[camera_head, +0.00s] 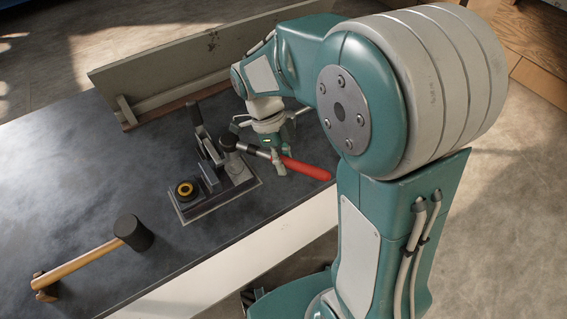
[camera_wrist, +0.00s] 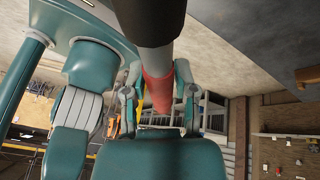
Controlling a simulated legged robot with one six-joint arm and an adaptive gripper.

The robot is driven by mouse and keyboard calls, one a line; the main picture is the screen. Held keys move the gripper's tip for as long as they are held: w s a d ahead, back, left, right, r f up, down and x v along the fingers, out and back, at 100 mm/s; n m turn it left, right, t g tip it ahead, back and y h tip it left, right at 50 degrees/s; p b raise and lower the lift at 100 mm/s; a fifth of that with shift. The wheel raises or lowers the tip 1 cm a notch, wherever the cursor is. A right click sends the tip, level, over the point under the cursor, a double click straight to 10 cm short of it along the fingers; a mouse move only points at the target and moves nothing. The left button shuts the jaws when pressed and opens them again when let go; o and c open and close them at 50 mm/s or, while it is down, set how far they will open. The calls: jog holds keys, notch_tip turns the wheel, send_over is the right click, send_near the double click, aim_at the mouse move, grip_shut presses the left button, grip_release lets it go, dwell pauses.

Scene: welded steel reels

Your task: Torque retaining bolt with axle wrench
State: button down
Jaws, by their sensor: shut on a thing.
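The axle wrench (camera_head: 305,168) has a red grip and a metal shaft. It lies slanted over the right part of the dark table, with its dark head (camera_head: 229,144) at a steel fixture (camera_head: 215,205). I cannot tell whether the head sits on the retaining bolt, which is hidden. My gripper (camera_head: 278,160) is shut on the wrench where the shaft meets the red grip. In the wrist view, the wrench's red grip (camera_wrist: 157,88) runs between my two fingers, with the grey shaft close to the camera.
The fixture carries a yellow-ringed round part (camera_head: 186,190), a small block and an upright lever (camera_head: 197,118). A mallet (camera_head: 90,258) lies on the dark table (camera_head: 70,185) at front left. A low board (camera_head: 200,68) stands along the back. The table's left area is clear.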

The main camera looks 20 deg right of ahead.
jog(key=shift+r, duration=2.6)
